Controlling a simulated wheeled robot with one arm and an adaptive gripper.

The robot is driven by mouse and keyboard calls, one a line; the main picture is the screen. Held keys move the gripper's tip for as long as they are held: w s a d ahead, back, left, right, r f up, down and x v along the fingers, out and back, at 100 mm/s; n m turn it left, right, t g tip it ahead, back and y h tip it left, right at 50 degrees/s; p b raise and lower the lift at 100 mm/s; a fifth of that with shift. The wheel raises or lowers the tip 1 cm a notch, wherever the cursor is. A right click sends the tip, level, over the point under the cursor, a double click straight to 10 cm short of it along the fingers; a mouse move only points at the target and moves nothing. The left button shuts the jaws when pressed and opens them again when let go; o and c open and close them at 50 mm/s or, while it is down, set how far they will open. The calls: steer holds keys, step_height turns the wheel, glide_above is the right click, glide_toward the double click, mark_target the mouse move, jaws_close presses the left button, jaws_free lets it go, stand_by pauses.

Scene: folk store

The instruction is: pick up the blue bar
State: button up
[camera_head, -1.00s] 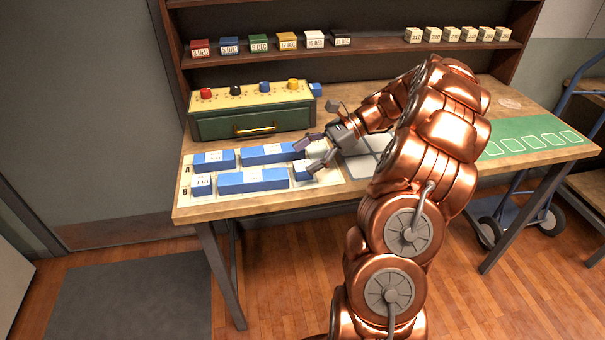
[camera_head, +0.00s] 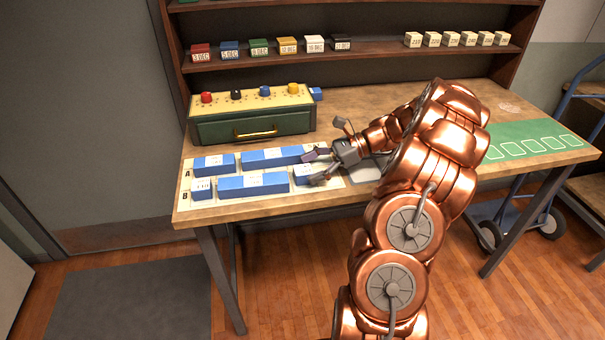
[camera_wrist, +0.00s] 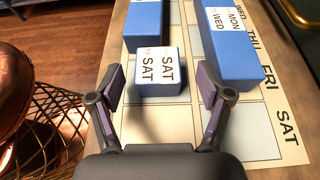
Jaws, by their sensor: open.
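Several blue bars lie on a pale board with rows A and B. In the head view, row A holds a shorter bar (camera_head: 214,165) and a long bar (camera_head: 268,157). Row B holds a small block (camera_head: 201,189), a long bar (camera_head: 252,186) and a small block at its right end (camera_head: 302,174). My gripper (camera_head: 315,168) is open and low at that right-end block. In the wrist view, the block marked SAT (camera_wrist: 160,88) sits between the open fingers (camera_wrist: 160,82), with gaps on both sides. A bar (camera_wrist: 143,28) lies just beyond it, and a long bar (camera_wrist: 232,48) lies to the right.
A green box with coloured knobs (camera_head: 252,124) stands behind the board. A shelf (camera_head: 370,47) with small labelled blocks rises at the back. A green mat (camera_head: 510,146) lies on the right of the table. Bare wooden tabletop (camera_head: 345,97) shows behind.

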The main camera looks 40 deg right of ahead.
mark_target(294, 176)
steer(key=x, duration=0.3)
steer(key=shift+a+f, duration=0.15)
steer(key=shift+a, duration=0.1)
steer(key=c, duration=1.2)
